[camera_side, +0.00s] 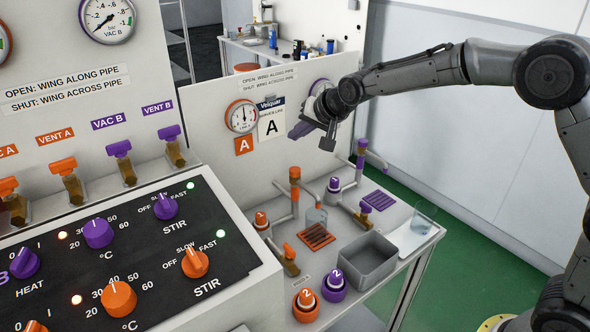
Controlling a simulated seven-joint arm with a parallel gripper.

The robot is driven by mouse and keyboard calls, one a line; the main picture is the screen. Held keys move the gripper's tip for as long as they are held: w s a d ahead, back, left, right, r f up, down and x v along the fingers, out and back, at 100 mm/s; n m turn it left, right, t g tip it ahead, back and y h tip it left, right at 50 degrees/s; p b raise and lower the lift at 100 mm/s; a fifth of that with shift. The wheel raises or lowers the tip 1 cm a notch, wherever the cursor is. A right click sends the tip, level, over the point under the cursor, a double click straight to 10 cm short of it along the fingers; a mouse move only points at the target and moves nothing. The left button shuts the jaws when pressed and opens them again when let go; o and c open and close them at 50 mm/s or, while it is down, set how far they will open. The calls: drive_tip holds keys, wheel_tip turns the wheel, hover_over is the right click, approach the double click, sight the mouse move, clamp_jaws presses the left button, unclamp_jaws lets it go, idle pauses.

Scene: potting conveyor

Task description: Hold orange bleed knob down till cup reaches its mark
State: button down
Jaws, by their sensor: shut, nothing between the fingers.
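A clear cup (316,218) stands at the orange drip grid (318,236), near the orange-topped pipe (294,182). Its mark and liquid level are too small to make out. Several orange parts are on the bench: a round knob (261,219) left of the cup, a wing handle (288,252) in front, and a round knob with a 2 (306,300) at the front edge. I cannot tell which is the bleed knob. My gripper (326,143) is shut and empty, in the air before the back panel, above the bench and apart from all the knobs.
Purple twins stand alongside: a round knob (334,184), a wing handle (365,208) and a front knob with a 2 (335,282). A grey open bin (367,262) is right of the orange grid. Another glass (422,221) stands at the right edge. The control console (130,250) fills the left.

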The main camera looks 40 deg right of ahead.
sight(293, 169)
drive_tip(key=shift+f, duration=3.45)
drive_tip(key=shift+f, duration=0.45)
drive_tip(key=shift+s+f, duration=0.1)
drive_tip(key=shift+f, duration=0.55)
idle(3.5)
